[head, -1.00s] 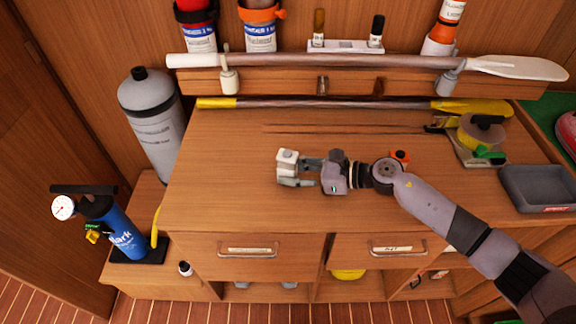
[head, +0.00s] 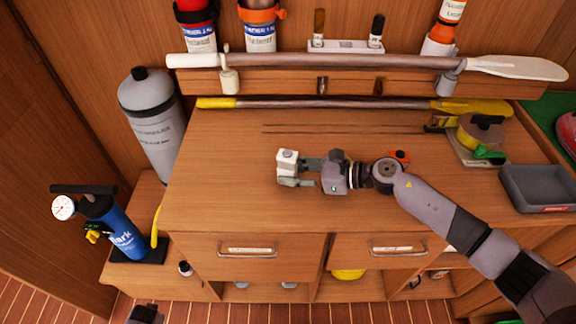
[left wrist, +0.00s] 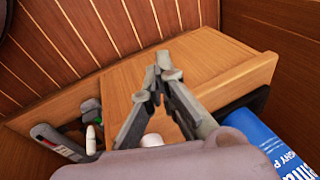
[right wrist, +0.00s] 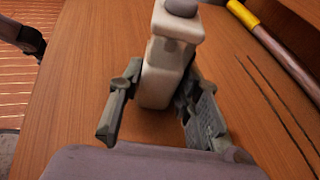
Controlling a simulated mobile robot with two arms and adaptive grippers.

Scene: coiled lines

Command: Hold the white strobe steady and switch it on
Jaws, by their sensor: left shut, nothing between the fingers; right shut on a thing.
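The white strobe (head: 287,157) is in my right gripper (head: 290,170) over the left-middle part of the bench. In the right wrist view the strobe (right wrist: 165,75) stands between the two fingers, with a rounded grey knob (right wrist: 182,7) on its top. The right gripper is shut on its body. A dark part of my left arm shows at the bottom edge of the head view. In the left wrist view my left gripper (left wrist: 160,72) is shut and empty, apart from the strobe. The strobe's lower end is partly hidden by the fingers.
A yellow-ended paddle (head: 350,103) lies at the back of the bench (head: 230,200). A reel (head: 482,130) and a grey tray (head: 540,187) are at the right. A blue pump (head: 120,235) and a grey cylinder (head: 152,120) stand left. The bench left of the strobe is clear.

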